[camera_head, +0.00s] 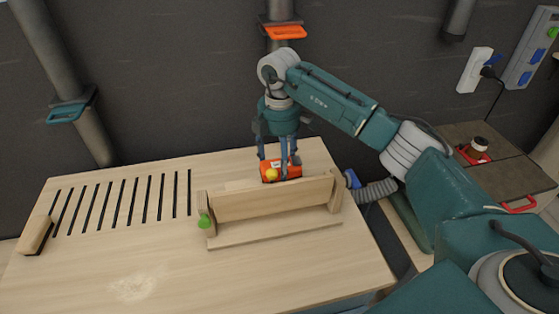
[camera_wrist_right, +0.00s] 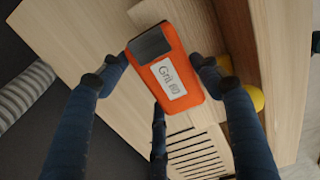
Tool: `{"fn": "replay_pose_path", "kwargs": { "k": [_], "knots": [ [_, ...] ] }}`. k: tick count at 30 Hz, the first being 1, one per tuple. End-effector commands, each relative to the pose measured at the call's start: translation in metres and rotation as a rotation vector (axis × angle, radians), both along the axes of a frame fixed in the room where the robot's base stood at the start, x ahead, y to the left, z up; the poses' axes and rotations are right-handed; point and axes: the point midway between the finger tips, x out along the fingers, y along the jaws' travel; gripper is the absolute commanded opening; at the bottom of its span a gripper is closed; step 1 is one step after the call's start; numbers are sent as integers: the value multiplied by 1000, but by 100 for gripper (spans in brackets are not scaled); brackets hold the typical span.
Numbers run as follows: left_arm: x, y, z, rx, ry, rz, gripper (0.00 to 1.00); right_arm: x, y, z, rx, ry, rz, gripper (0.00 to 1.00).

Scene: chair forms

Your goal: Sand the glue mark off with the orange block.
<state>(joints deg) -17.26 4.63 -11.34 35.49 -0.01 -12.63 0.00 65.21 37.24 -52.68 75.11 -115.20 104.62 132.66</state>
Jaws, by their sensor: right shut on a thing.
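The orange block (camera_head: 280,171) has a grey end and a white label with "Grit" on it, clearer in the wrist view (camera_wrist_right: 167,75). My right gripper (camera_head: 279,163) points down and is shut on it, with fingers on both sides in the wrist view (camera_wrist_right: 163,70). The block is at the back edge of the wooden form (camera_head: 265,205); I cannot tell whether it touches the form. A pale, whitish mark (camera_head: 132,287) lies on the front left of the wooden bench (camera_head: 100,245), well away from the block. My left gripper is not in view.
A slotted area (camera_head: 125,202) and a wooden bar (camera_head: 35,235) are at the bench's left. The bench between form and mark is clear.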

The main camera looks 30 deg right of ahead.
Motion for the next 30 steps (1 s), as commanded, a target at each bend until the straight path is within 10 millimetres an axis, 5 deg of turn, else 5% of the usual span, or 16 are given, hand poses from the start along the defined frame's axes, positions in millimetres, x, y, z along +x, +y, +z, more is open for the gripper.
{"fn": "replay_pose_path", "kwargs": {
  "k": [30],
  "knots": [
    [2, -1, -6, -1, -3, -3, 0, 0, 0, -12, 0, 0, 0, 42]
  ]
}}
